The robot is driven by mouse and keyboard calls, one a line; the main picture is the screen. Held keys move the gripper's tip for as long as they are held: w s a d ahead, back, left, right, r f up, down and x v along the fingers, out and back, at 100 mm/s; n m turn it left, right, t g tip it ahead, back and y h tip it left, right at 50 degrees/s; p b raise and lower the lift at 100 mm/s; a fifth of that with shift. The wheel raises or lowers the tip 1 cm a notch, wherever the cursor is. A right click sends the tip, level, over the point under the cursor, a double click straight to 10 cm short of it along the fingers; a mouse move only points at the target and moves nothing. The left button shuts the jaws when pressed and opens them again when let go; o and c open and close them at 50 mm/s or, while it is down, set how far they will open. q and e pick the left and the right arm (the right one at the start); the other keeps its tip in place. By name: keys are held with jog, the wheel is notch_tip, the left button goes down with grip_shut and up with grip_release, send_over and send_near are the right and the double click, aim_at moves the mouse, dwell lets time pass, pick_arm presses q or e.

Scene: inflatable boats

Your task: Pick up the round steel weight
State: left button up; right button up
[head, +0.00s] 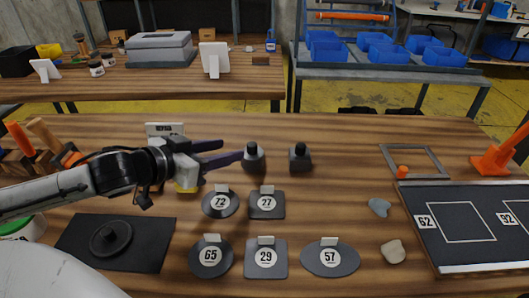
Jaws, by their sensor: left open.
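Two small dark grey weights with black knobs stand upright side by side on the wooden table. The left one (254,164) looks round; the right one (300,163) looks more angular, though its exact shape is hard to tell. My left gripper (232,150) reaches in from the left, its two dark fingers apart and pointing right. Its fingertips are just left of the left weight, with the nearer fingertip very close to it; I cannot tell whether they touch. Nothing is held between the fingers. My right gripper is not in view.
Numbered dark patches, such as patch 72 (220,211) and patch 27 (267,213), lie in front of the weights. A black mat (150,258) with a round dark disc (110,237) is at left. A marked board (450,253) is at right. The table beyond the weights is clear.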

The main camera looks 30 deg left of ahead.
aim_at(249, 146)
pick_arm(q)
jog(key=b+x, duration=0.2)
jog(key=shift+w+d+f, duration=0.1)
jog(key=shift+w+f, duration=0.15)
jog(key=shift+f, duration=0.05)
jog(key=shift+w+f+b, duration=0.1)
jog(key=shift+w+b, duration=0.4)
jog(key=shift+b, duration=0.05)
jog(key=b, duration=0.1)
jog(key=w+f+b, duration=0.1)
jog(key=b, duration=0.1)
jog(key=shift+w+f, duration=0.1)
jog(key=shift+w, duration=0.2)
jog(key=shift+w+d, duration=0.1)
jog(key=shift+w, duration=0.15)
jog(key=shift+w+b, duration=0.45)
jog(key=shift+b, duration=0.45)
jog(key=shift+w, duration=0.25)
jog(key=shift+x, duration=0.75)
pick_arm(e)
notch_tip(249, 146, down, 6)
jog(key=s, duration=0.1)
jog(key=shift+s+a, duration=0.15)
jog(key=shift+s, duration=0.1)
pick_arm(q)
jog(key=shift+f, duration=0.2)
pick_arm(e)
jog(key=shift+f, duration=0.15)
